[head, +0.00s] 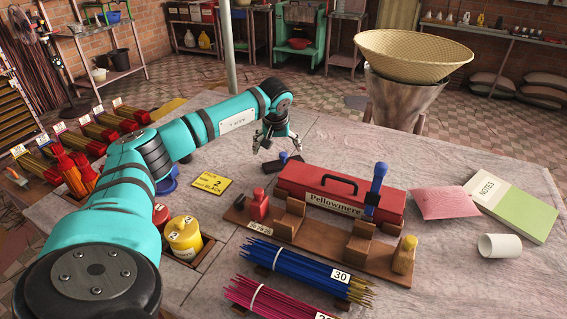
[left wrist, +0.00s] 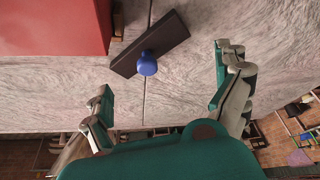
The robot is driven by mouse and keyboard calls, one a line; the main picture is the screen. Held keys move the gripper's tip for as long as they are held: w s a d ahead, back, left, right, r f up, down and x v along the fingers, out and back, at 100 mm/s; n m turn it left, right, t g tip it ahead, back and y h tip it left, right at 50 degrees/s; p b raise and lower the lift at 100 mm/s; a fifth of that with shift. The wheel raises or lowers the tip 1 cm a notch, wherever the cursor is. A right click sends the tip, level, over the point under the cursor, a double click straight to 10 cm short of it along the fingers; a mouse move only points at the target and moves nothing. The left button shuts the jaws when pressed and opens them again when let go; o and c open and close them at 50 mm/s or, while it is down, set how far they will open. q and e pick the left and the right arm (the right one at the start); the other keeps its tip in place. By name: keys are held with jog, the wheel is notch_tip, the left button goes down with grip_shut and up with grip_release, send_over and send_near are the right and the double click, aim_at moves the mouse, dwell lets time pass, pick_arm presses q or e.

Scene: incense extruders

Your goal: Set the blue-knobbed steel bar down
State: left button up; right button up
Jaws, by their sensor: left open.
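The blue-knobbed steel bar (left wrist: 168,42) is a dark flat bar with a round blue knob (left wrist: 147,64). It appears to lie on the pale table, apart from both fingers, in the left wrist view. In the head view the dark bar (head: 275,167) shows small behind the red Pellowmere box (head: 325,190). My left gripper (head: 274,145) is open and empty above the bar. Its two spread fingers also show in the left wrist view (left wrist: 163,94), with bare tabletop between them. My right gripper is in neither view.
Blue incense bundles (head: 300,272) lie nearer. A pink pouch (head: 443,202), notes pad and white cup (head: 499,246) lie right. The back table is fairly clear.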

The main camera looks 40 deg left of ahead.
aim_at(277, 163)
pick_arm(q)
jog(key=p+x, duration=0.1)
jog(key=x, duration=0.4)
jog(key=shift+a+f, duration=0.1)
jog(key=shift+f, duration=0.1)
jog(key=shift+s+r, duration=0.1)
jog(key=c, duration=0.9)
jog(key=shift+d, duration=0.25)
jog(key=c, duration=1.1)
grip_shut()
jog(key=shift+a, duration=0.15)
